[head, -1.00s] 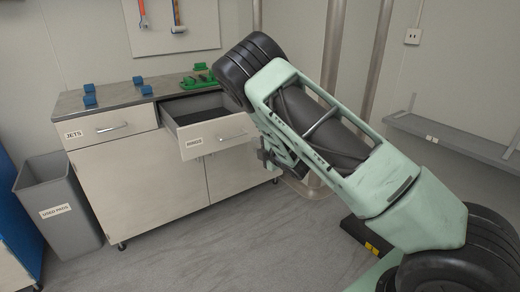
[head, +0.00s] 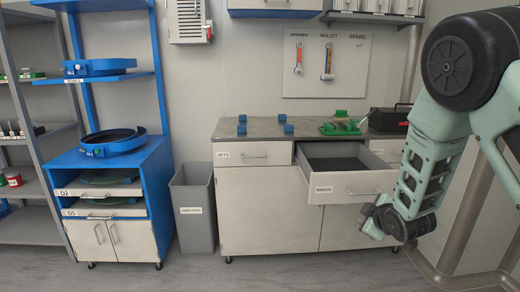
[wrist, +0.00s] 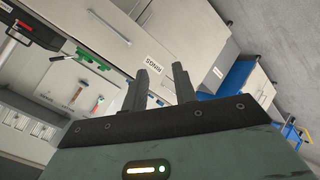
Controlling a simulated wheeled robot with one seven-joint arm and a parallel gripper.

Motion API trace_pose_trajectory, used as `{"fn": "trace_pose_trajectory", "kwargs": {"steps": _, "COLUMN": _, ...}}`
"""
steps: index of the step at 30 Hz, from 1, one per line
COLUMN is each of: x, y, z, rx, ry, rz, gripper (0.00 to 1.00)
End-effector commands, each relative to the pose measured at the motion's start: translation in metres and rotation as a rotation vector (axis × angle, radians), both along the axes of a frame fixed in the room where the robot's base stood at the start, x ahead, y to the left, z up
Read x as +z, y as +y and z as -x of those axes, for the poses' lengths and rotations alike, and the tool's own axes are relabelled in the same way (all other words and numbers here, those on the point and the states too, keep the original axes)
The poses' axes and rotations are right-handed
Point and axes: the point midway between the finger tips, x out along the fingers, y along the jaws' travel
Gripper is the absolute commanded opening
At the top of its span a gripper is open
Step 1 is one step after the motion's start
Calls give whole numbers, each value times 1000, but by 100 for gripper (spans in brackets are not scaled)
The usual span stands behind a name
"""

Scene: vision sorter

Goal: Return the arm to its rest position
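My arm fills the right edge of the head view. Its pale green links run down from a large black joint, with the lower part hanging in front of the cabinet's right side. My gripper (head: 372,229) is at the lower end, just right of and below the open drawer (head: 345,185). In the wrist view the two dark fingers of my gripper (wrist: 161,82) stand apart with nothing between them, so it is open and empty. The drawer front with its label also shows in the wrist view (wrist: 120,50), beyond the fingers.
The cabinet (head: 255,215) carries several blue blocks and a green part (head: 340,127). A grey bin (head: 195,210) stands to its left, then a blue rack (head: 157,165). A pole (head: 470,200) stands behind my arm. The floor in front is clear.

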Motion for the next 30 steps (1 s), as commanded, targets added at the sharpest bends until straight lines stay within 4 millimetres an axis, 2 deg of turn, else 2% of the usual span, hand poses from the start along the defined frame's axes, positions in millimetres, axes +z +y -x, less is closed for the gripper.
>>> {"fn": "trace_pose_trajectory", "kwargs": {"steps": 1, "x": 20, "y": 30, "z": 18, "rx": -19, "ry": 73, "rz": -88, "gripper": 28}}
{"fn": "trace_pose_trajectory", "kwargs": {"steps": 3, "x": 34, "y": 66, "z": 50, "rx": -47, "ry": 192, "rz": -190, "gripper": 28}}
{"fn": "trace_pose_trajectory", "kwargs": {"steps": 5, "x": 47, "y": 95, "z": 81, "rx": -67, "ry": 295, "rz": -259, "gripper": 28}}
{"fn": "trace_pose_trajectory", "kwargs": {"steps": 6, "x": 56, "y": 112, "z": 102, "rx": -76, "ry": 362, "rz": -292, "gripper": 28}}
{"fn": "trace_pose_trajectory", "kwargs": {"steps": 8, "x": 70, "y": 135, "z": 137, "rx": -87, "ry": 460, "rz": -330, "gripper": 28}}
{"fn": "trace_pose_trajectory", "kwargs": {"steps": 9, "x": 79, "y": 148, "z": 162, "rx": -96, "ry": 524, "rz": -345, "gripper": 28}}
{"fn": "trace_pose_trajectory", "kwargs": {"steps": 11, "x": 94, "y": 164, "z": 200, "rx": -109, "ry": 617, "rz": -355, "gripper": 28}}
{"fn": "trace_pose_trajectory", "kwargs": {"steps": 12, "x": 104, "y": 171, "z": 225, "rx": -119, "ry": 674, "rz": -354, "gripper": 28}}
{"fn": "trace_pose_trajectory", "kwargs": {"steps": 15, "x": 124, "y": 181, "z": 287, "rx": -149, "ry": 800, "rz": -323, "gripper": 28}}
{"fn": "trace_pose_trajectory", "kwargs": {"steps": 18, "x": 138, "y": 181, "z": 336, "rx": -182, "ry": 889, "rz": -275, "gripper": 28}}
{"fn": "trace_pose_trajectory", "kwargs": {"steps": 21, "x": 147, "y": 176, "z": 369, "rx": -213, "ry": 944, "rz": -229, "gripper": 28}}
{"fn": "trace_pose_trajectory", "kwargs": {"steps": 25, "x": 151, "y": 171, "z": 388, "rx": -235, "ry": 974, "rz": -198, "gripper": 28}}
{"fn": "trace_pose_trajectory", "kwargs": {"steps": 30, "x": 150, "y": 171, "z": 391, "rx": -240, "ry": 978, "rz": -194, "gripper": 28}}
